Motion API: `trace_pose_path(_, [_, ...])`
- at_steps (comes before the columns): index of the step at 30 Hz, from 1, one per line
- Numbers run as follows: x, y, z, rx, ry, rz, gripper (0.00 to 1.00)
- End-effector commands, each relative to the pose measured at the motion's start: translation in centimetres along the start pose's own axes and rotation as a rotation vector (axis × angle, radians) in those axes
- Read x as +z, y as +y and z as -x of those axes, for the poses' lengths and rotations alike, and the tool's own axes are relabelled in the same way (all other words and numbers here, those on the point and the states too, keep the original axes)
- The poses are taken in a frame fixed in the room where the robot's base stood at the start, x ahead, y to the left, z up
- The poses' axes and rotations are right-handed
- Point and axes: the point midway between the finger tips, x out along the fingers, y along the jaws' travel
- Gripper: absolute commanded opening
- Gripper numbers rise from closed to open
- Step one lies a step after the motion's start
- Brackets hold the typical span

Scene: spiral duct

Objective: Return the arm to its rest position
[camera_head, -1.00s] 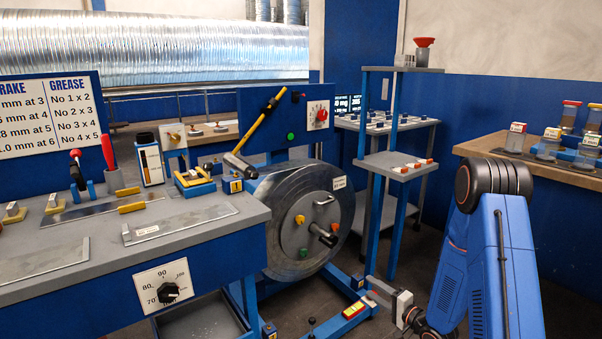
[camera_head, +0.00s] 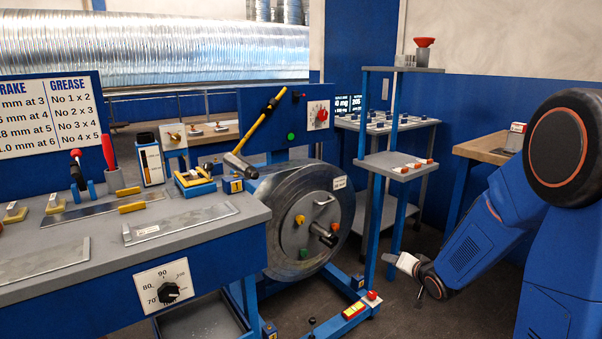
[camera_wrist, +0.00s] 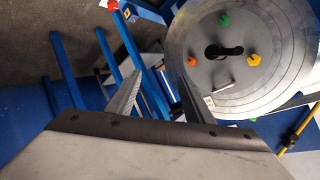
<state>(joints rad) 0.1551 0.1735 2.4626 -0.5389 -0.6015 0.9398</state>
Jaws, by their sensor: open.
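My arm is folded at the right of the head view, with its large blue links close to the camera. My gripper (camera_head: 389,259) hangs at the end of it, right of the blue floor frame and in front of the narrow shelf stand. In the wrist view my gripper (camera_wrist: 157,95) shows two grey fingers spread apart with nothing between them. The coil drum (camera_head: 304,222) stands left of the gripper, apart from it. The drum's face (camera_wrist: 240,55) with coloured knobs also shows in the wrist view.
A grey workbench (camera_head: 190,238) with tools fills the left. A shelf stand (camera_head: 398,163) rises behind my gripper, and a wooden-topped table (camera_head: 483,147) is partly hidden behind my arm. A blue floor frame with a red button (camera_head: 372,295) lies below. Some floor between is bare.

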Motion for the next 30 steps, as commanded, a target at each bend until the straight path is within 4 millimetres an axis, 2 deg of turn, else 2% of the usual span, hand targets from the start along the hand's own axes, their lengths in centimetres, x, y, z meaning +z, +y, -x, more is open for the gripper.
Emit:
trace_pose_path(6, [-1.6, -0.5, 5.2, 0.127, -0.011, 0.11, 0.47])
trace_pose_path(15, [-1.8, -0.9, 13.0, 0.276, -0.076, 0.223, 0.47])
trace_pose_path(23, [0.0, -1.3, 20.4, 0.361, -0.175, 0.299, 0.47])
trace_pose_path(30, [3.0, -1.9, 27.5, 0.396, -0.292, 0.36, 0.47])
